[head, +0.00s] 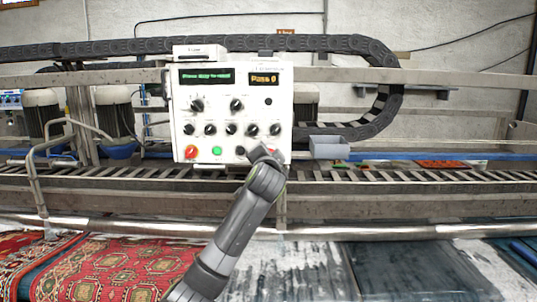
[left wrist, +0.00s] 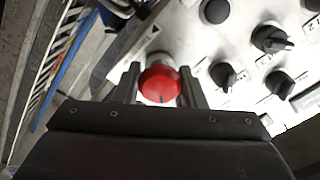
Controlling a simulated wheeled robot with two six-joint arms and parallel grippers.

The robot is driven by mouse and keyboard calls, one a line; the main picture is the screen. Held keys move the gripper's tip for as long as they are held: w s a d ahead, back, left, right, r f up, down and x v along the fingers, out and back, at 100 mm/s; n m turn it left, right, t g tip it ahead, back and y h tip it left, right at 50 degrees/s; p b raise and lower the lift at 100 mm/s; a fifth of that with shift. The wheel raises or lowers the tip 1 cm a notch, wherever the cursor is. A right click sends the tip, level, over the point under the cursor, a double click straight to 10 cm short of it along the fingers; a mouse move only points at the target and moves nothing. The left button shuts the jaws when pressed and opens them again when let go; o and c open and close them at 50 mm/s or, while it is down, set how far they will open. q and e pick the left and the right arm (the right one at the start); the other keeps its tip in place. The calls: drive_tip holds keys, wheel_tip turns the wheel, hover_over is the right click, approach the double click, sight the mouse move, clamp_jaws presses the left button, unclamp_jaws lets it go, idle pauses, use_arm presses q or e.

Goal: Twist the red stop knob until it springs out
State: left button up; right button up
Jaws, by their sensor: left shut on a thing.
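The white control panel (head: 230,110) stands upright at the middle of the head view. My left gripper (head: 262,153) is at the panel's lower right corner, at the end of my arm, which covers part of that corner. In the left wrist view my left gripper (left wrist: 160,88) is shut on the red stop knob (left wrist: 161,84), with one finger on each side of it. A bit of red from this knob (head: 273,151) shows beside the gripper in the head view. My right gripper is not in view.
The panel carries several black knobs (head: 231,129), a green button (head: 217,151), another red knob (head: 191,152) at lower left, and two lit displays (head: 264,80). A grey tray (head: 329,148) sits right of the panel. A patterned red rug (head: 130,270) lies below.

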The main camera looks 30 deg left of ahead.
use_arm(q)
drive_tip(key=shift+r, duration=0.1)
idle(0.3)
drive_tip(key=o, duration=1)
drive_tip(key=shift+w, duration=0.1)
drive_tip(key=b+v, duration=0.6)
drive_tip(key=v, duration=1.1)
drive_tip(key=shift+d, duration=0.2)
